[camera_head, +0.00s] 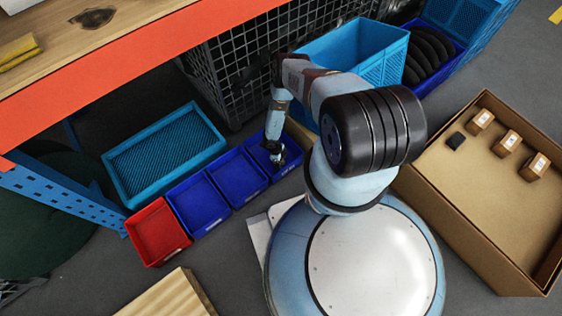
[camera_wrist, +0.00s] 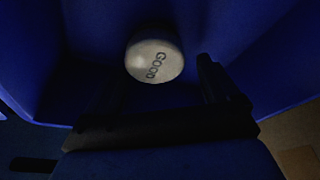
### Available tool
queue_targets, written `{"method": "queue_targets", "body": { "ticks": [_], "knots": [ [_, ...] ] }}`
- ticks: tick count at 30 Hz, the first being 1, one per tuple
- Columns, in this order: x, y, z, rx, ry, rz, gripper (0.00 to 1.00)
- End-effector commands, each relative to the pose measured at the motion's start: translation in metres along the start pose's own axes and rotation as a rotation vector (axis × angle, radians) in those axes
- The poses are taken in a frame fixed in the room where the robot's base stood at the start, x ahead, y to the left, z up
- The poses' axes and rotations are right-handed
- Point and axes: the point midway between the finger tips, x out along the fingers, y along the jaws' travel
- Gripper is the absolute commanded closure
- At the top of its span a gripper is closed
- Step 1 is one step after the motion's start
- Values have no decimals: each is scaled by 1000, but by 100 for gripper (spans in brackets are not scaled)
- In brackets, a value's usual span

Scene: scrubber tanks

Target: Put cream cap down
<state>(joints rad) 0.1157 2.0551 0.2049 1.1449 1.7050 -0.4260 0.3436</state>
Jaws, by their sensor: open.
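The cream cap (camera_wrist: 154,60), round and pale with the word GOOD on it, lies in a blue bin (camera_wrist: 280,65) in the wrist view. My gripper (camera_wrist: 162,78) is open, with its dark fingers apart and the cap near their tips. I cannot tell whether a finger touches it. In the head view my gripper (camera_head: 276,155) reaches down into the rightmost blue bin (camera_head: 289,168) of the row. The cap does not show in the head view.
Two more blue bins (camera_head: 203,229) and a red bin (camera_head: 157,232) continue the row leftward. A light-blue crate (camera_head: 125,165) stands behind them, and a wire cage (camera_head: 235,70) farther back. An orange-edged shelf (camera_head: 120,55) overhangs at left. A cardboard box (camera_head: 480,200) with several small items stands right.

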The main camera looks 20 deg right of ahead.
Motion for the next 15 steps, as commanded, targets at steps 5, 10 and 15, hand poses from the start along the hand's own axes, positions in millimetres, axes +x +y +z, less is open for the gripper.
{"method": "queue_targets", "body": {
  "ticks": [5,10,15],
  "knots": [
    [-1,0,0,0,0,0,12],
    [-12,-1,-3,-2,1,-1,12],
    [-35,-1,-3,-1,0,0,12]
  ]
}}
